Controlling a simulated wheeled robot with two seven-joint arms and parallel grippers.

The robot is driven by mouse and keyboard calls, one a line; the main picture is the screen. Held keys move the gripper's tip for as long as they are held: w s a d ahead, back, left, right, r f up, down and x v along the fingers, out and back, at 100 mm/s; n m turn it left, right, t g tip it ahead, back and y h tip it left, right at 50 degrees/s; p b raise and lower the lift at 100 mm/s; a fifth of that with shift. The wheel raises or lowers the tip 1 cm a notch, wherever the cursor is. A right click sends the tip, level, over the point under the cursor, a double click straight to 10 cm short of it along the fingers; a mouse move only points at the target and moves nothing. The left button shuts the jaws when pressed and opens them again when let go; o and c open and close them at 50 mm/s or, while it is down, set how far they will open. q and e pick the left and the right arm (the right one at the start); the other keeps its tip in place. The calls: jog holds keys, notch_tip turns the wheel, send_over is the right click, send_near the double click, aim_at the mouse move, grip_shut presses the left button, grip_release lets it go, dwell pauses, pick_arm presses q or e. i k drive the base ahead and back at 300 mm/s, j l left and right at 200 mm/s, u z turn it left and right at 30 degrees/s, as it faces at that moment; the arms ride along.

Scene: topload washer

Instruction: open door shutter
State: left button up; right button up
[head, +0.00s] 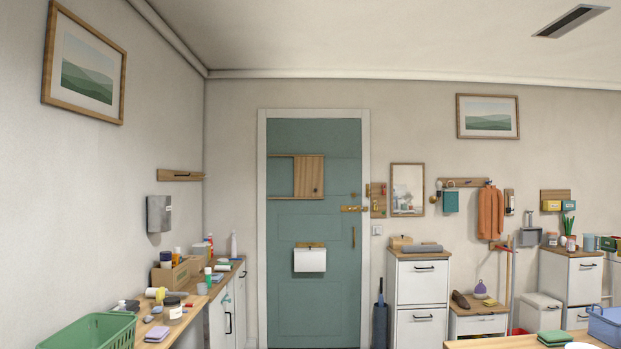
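The teal door (313,228) stands shut in its white frame in the middle of the head view. The door shutter looks like a wooden panel (309,176) with a small dark round knob near its lower right. It sits at the right end of two thin horizontal wooden rails (280,155) on the upper door. The door between the rails to the left of the panel is bare teal. What lies behind the panel is hidden. A brass door handle (353,208) is at the door's right edge. Neither of my grippers is in view.
A counter with a green basket (92,332), bottles and boxes runs along the left wall. A table edge with a blue basket (605,325) is at lower right.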

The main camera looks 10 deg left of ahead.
aim_at(309, 171)
jog(key=i+l, duration=0.1)
jog(key=i, duration=0.35)
jog(key=i+l+z, duration=0.1)
jog(key=i, duration=0.3)
jog(key=i+j+u, duration=0.25)
jog(key=i, duration=0.3)
jog(key=i+l+u, duration=0.1)
jog(key=i+u, duration=0.15)
jog(key=i, duration=0.3)
jog(key=i+l+u, duration=0.1)
jog(key=i+u, duration=0.15)
jog(key=i, duration=0.3)
jog(key=i+l+u, duration=0.25)
jog(key=i, duration=0.3)
jog(key=i+z, duration=0.15)
jog(key=i, duration=0.3)
jog(key=i+z, duration=0.2)
jog(key=i, duration=0.2)
jog(key=i+j+z, duration=0.15)
jog(key=i, duration=0.3)
jog(key=i+j+z, duration=0.2)
jog(key=i, duration=0.2)
